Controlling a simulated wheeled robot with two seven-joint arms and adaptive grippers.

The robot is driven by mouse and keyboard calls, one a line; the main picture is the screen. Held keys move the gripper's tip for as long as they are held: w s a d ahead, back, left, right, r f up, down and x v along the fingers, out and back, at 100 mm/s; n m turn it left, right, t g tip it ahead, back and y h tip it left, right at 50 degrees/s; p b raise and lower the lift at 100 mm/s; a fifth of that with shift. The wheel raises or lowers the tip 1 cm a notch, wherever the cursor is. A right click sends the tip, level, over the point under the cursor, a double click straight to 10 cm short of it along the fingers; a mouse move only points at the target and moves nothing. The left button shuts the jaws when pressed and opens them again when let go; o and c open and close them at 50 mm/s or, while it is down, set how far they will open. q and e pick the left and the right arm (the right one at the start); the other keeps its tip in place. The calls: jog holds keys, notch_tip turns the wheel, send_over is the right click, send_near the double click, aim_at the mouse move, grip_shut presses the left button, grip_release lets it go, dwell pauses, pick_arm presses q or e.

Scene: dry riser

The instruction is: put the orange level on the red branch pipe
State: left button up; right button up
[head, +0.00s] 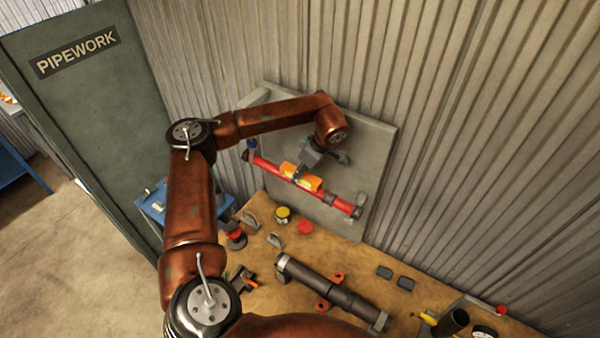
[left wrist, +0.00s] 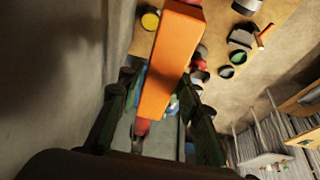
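The orange level (head: 302,177) lies along the upper side of the red branch pipe (head: 337,199), seemingly resting on it. The pipe slopes down to the right in front of a grey board. My left gripper (head: 319,166) is at the level, its fingers spread wide. In the left wrist view the level (left wrist: 172,60) runs between the two dark fingers (left wrist: 160,112), with gaps beside it; I see no grip on it. Red pipe (left wrist: 142,127) shows past its near end. The exact contact under the level is hidden. My right gripper is not in view.
The grey board (head: 375,155) stands against the corrugated wall. Below, a brown bench (head: 400,310) carries a dark pipe (head: 330,290), a yellow-topped tin (head: 283,213), a red disc (head: 305,227) and small fittings. A green-grey cabinet marked PIPEWORK (head: 90,110) stands left.

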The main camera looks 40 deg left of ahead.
pick_arm(q)
jog(key=shift+o, duration=1.1)
jog(key=shift+r, duration=0.15)
jog(key=shift+d+r, duration=0.1)
jog(key=shift+r, duration=0.1)
jog(key=b+v, duration=0.3)
jog(key=v, duration=0.8)
jog(key=shift+r, duration=0.35)
